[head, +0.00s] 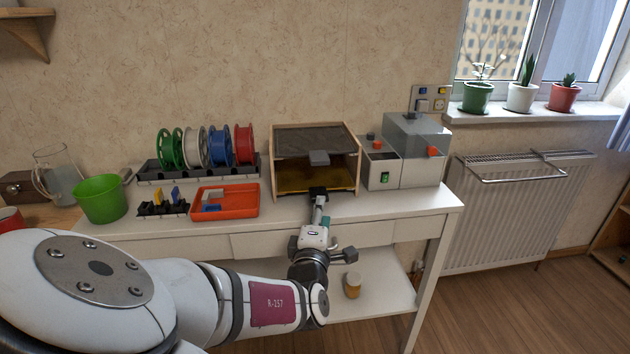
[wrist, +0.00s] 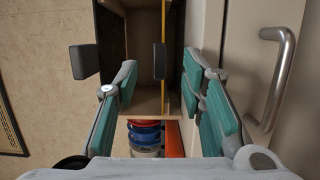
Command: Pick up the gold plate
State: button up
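The gold plate (head: 298,182) lies flat in the lower slot of an open wooden rack (head: 357,165). In the wrist view, the gold plate (wrist: 166,30) shows edge-on as a thin yellow strip. A dark grey block (wrist: 158,61), apparently its handle, stands at its front edge. My gripper (head: 319,203) is in front of the rack's lower slot. In the wrist view my gripper (wrist: 158,72) is open, with the block between its fingers and visible gaps on both sides. Contact is not visible.
A dark plate (head: 320,139) with a grey block (head: 319,157) sits above in the rack. A grey machine (head: 417,150) stands close on the right. An orange tray (head: 238,212) and several spools (head: 220,146) are to the left.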

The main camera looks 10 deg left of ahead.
aim_at(322, 195)
jog(key=shift+w+a+b, duration=0.15)
jog(key=shift+w+b, duration=0.75)
jog(key=shift+w, duration=2.6)
jog(key=shift+r, duration=0.1)
grip_shut()
